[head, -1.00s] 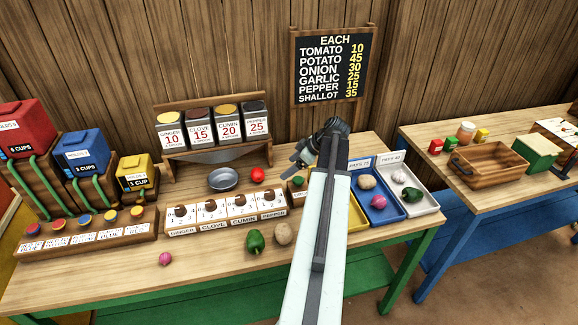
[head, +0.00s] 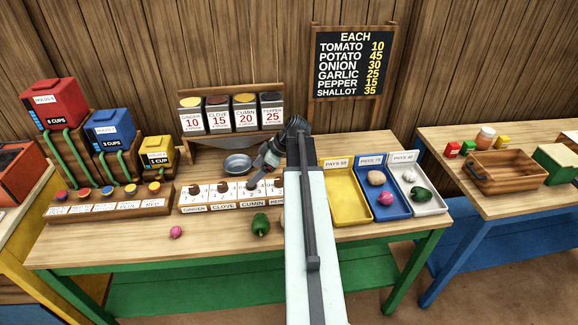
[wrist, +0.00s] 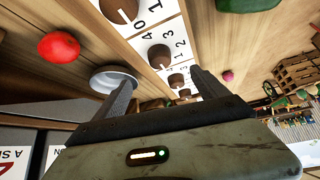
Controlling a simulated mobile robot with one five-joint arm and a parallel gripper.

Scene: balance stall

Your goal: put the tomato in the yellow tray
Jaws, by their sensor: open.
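The tomato (wrist: 58,46) is a round red thing on the wooden counter, at the upper left of the wrist view. In the head view it is hidden behind my gripper (head: 262,168). In the wrist view my gripper (wrist: 165,82) is open with nothing between its fingers, and the tomato lies to the left of both fingers, apart from them.
A metal bowl (head: 237,165) sits close to my gripper, beside the tomato. A row of dial boxes (head: 222,193) stands in front. A green pepper (head: 260,224) lies nearer the counter's front. The blue tray (head: 398,211) and white tray (head: 433,207) hold vegetables.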

